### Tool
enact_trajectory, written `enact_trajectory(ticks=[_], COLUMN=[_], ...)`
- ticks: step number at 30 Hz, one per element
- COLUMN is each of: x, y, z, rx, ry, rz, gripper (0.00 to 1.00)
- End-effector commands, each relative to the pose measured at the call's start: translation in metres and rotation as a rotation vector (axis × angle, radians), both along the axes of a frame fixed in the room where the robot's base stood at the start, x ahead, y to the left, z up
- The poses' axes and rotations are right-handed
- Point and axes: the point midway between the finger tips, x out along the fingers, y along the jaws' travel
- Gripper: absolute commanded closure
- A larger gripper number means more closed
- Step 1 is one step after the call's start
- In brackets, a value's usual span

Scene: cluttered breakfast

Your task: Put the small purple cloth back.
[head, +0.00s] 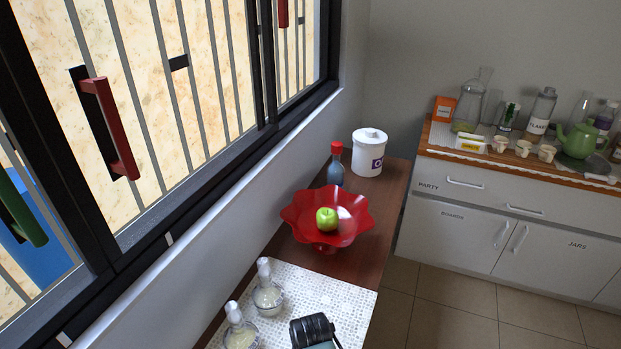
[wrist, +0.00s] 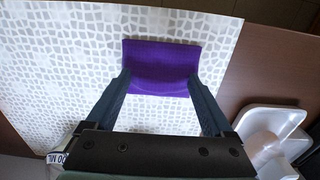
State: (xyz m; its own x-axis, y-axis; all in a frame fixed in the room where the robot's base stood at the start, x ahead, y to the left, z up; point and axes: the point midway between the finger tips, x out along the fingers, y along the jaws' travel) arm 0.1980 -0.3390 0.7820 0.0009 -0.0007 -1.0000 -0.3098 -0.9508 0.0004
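The small purple cloth (wrist: 162,62) shows in the wrist view as a flat rectangle over the white patterned mat (wrist: 60,70). My gripper (wrist: 159,76) has its two fingers wide apart, with the tips at the left and right sides of the cloth. Part of the cloth lies between the fingers, and I cannot tell whether they touch it. In the head view my gripper is the dark shape over the mat (head: 340,292) at the bottom edge; the cloth cannot be made out there.
A white tray (wrist: 255,118) lies right of the mat. Two glass bottles (head: 268,292) (head: 240,335) stand on the mat by the window wall. A red bowl (head: 300,215) with a green apple (head: 327,219) stands behind. A crowded cabinet top (head: 440,140) is at the far right.

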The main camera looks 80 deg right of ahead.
Motion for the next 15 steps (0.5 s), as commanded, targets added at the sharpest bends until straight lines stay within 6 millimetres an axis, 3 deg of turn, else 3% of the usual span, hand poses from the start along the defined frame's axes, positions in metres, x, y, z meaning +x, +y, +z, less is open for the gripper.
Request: enact_trajectory(ticks=[3,10,15], x=[0.000,0.000,0.001], y=[0.000,0.000,-0.001], z=[0.000,0.002,0.021], rx=[0.000,0.000,-0.004], ry=[0.000,0.000,-0.002], rz=[0.001,0.000,0.002], gripper=[0.00,0.00,0.00])
